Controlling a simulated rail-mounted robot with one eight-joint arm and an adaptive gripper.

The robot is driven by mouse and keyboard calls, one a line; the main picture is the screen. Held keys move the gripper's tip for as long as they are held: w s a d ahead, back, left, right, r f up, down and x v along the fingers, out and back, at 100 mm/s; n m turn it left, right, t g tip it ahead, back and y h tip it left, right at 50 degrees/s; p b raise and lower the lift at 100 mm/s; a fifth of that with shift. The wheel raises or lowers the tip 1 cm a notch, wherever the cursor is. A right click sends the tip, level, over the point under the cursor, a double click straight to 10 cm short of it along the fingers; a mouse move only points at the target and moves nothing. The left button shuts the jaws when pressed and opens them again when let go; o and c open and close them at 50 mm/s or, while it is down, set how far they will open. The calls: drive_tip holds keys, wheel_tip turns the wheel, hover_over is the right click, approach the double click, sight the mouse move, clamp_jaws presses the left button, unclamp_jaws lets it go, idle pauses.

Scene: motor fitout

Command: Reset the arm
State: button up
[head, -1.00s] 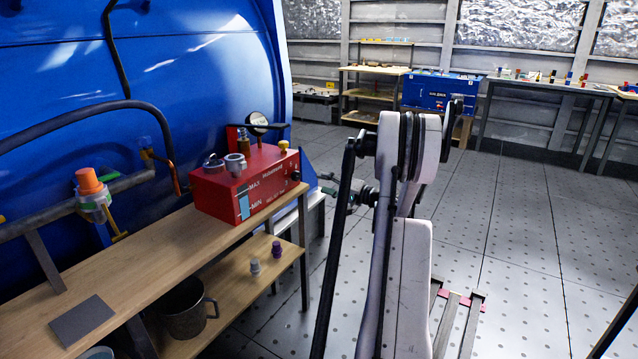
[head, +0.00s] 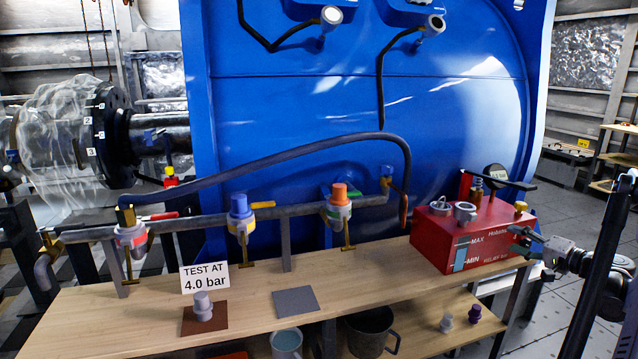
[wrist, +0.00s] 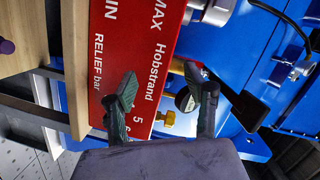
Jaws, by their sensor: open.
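My gripper (head: 535,250) is at the right end of the red pump box (head: 460,240) in the head view, at the right of the wooden bench. In the wrist view my gripper (wrist: 164,100) has its two dark fingers spread apart with nothing held between them. A brass knob (wrist: 165,118) on the red box (wrist: 150,60) shows between and beyond the fingers. I cannot tell whether a finger touches the box. Part of my arm stands along the right edge of the head view.
The bench (head: 370,280) carries a pipe with several coloured valves, a "TEST AT 4.0 bar" sign (head: 205,278), a grey plug (head: 203,306) and a grey plate (head: 295,300). A large blue tank (head: 330,110) stands behind. Open floor (head: 560,310) lies to the right.

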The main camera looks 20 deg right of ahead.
drive_tip(key=w+a+r+n+g+y+p, duration=0.1)
drive_tip(key=w+a+r+g, duration=0.15)
drive_tip(key=a, duration=0.75)
drive_tip(key=w+a+r+n+g+y, duration=0.1)
drive_tip(key=w+a+r+n+y, duration=0.2)
drive_tip(key=a, duration=0.6)
drive_tip(key=s+a+r+n+g+h, duration=0.1)
drive_tip(key=s+a+g, duration=0.1)
drive_tip(key=a, duration=0.8)
drive_tip(key=s+a+r+g+h, duration=0.1)
drive_tip(key=s+a+r+g, duration=0.1)
drive_tip(key=a, duration=0.8)
drive_tip(key=s+a+f+n+g+h+b, duration=0.1)
drive_tip(key=s+a+f+n+h+b, duration=0.2)
drive_tip(key=s+a, duration=0.75)
drive_tip(key=s+a+f+n+g+h, duration=0.15)
drive_tip(key=s+a+f+n, duration=0.25)
drive_tip(key=s+a, duration=0.6)
wheel_tip(320, 180, up, 14)
drive_tip(key=s+d+p, duration=0.1)
drive_tip(key=p, duration=1.3)
drive_tip(key=shift+s+d+r+t, duration=0.15)
drive_tip(key=shift+d+r+t, duration=0.1)
drive_tip(key=shift+t, duration=0.15)
